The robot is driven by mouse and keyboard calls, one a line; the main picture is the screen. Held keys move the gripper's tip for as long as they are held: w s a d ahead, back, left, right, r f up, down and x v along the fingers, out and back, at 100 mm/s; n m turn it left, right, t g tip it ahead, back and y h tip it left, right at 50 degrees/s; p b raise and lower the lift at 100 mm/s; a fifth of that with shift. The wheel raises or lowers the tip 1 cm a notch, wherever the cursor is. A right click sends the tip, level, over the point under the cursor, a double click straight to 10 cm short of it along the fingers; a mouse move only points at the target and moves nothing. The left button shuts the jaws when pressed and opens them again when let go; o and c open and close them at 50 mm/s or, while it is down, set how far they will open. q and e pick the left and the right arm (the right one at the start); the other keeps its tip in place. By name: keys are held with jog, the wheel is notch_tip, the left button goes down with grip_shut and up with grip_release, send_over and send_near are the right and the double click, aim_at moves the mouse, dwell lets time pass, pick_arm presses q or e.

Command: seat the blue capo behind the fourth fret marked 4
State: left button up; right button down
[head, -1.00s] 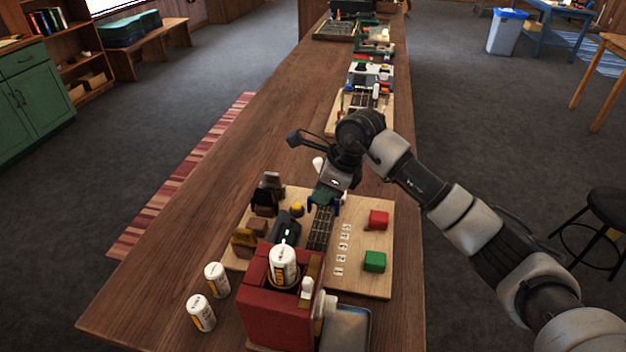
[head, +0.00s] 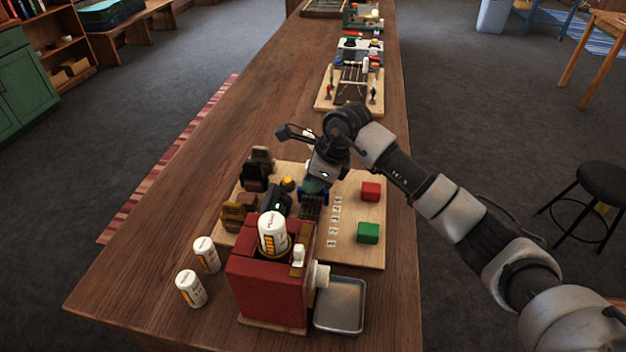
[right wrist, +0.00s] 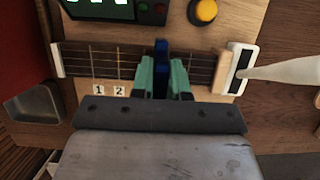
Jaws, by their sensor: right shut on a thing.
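The blue capo (right wrist: 161,58) is between the green fingertips of my right gripper (right wrist: 163,76) in the right wrist view. It lies across the dark fretted neck (right wrist: 105,62), to the right of the cards marked 1 (right wrist: 98,90) and 2 (right wrist: 119,91). My gripper hides any cards farther along there, so I cannot tell its exact fret or whether it touches the strings. In the head view the right gripper (head: 315,187) is over the neck, beside the row of number cards (head: 334,229), whose numbers are too small to read. My left gripper is not in view.
A red box (head: 262,292) and a metal tray (head: 340,306) are at the near end.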

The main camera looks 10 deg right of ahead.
jog(key=shift+b, duration=0.5)
dwell(0.8)
jog(key=shift+f+b, duration=0.45)
jog(key=shift+f, duration=0.15)
jog(key=c, duration=1.4)
grip_release()
jog(key=shift+r, duration=0.1)
jog(key=shift+p+v, duration=1.45)
jog(key=shift+v, duration=1.25)
jog(key=p+v, duration=0.2)
jog(key=v, duration=0.3)
jog(key=shift+d+r, duration=0.15)
jog(key=shift+r, duration=0.1)
